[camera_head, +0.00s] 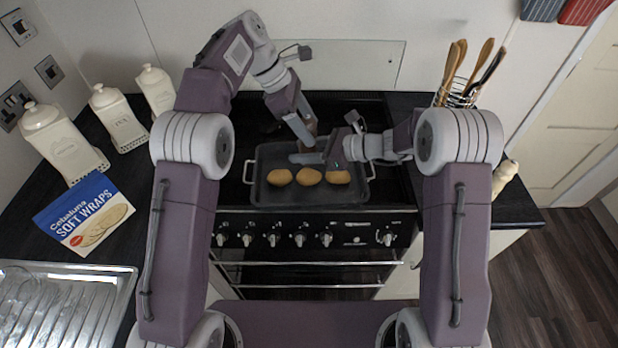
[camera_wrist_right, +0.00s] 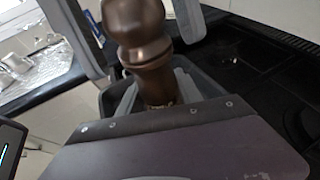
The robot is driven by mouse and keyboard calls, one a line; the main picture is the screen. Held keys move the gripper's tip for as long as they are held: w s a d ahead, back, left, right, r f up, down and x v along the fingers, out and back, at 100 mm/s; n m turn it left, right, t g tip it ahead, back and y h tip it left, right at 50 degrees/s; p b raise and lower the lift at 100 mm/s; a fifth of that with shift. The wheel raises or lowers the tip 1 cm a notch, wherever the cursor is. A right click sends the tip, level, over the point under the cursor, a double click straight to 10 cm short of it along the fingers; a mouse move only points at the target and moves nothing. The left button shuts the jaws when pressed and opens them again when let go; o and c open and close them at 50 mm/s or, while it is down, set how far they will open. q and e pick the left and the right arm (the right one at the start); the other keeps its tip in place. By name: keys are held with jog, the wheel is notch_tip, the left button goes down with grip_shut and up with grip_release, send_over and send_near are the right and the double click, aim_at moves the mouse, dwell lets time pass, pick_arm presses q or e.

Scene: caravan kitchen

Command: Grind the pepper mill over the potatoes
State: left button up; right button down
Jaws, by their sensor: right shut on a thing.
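The brown pepper mill (camera_wrist_right: 142,45) stands upright in the right wrist view, with its rounded head up. My right gripper (camera_head: 308,157) is shut on the mill's lower body, above the tray. In the head view the mill (camera_head: 311,128) is small and partly hidden by the grippers. My left gripper (camera_head: 303,128) reaches down from above at the mill's head. Its grey fingers show on either side of the head in the wrist view, apart, with a clear gap on the left. Three potatoes, left (camera_head: 279,177), middle (camera_head: 309,177) and right (camera_head: 339,177), lie in the dark tray (camera_head: 318,199).
The tray sits on the cooker (camera_head: 310,235). White canisters (camera_head: 62,143) and a soft wraps packet (camera_head: 84,213) stand on the left counter, near the metal sink drainer (camera_head: 65,300). A utensil holder (camera_head: 459,92) stands at the back right.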

dwell(0.4)
pick_arm(q)
jog(key=n+t, duration=0.1)
jog(key=n, duration=0.1)
jog(key=shift+n+t, duration=0.3)
jog(key=shift+n, duration=0.1)
pick_arm(e)
jog(key=shift+w, duration=0.1)
pick_arm(q)
jog(key=n+t, duration=0.1)
jog(key=n, duration=0.1)
jog(key=n+t+y, duration=0.1)
jog(key=n, duration=0.1)
jog(key=shift+s+d+r+n, duration=0.1)
jog(key=shift+s+n, duration=0.05)
jog(key=shift+n, duration=0.25)
pick_arm(e)
jog(key=shift+s, duration=0.2)
pick_arm(q)
jog(key=shift+w, duration=0.2)
pick_arm(e)
jog(key=shift+w, duration=0.15)
pick_arm(q)
jog(key=v, duration=0.9)
jog(key=shift+s, duration=0.15)
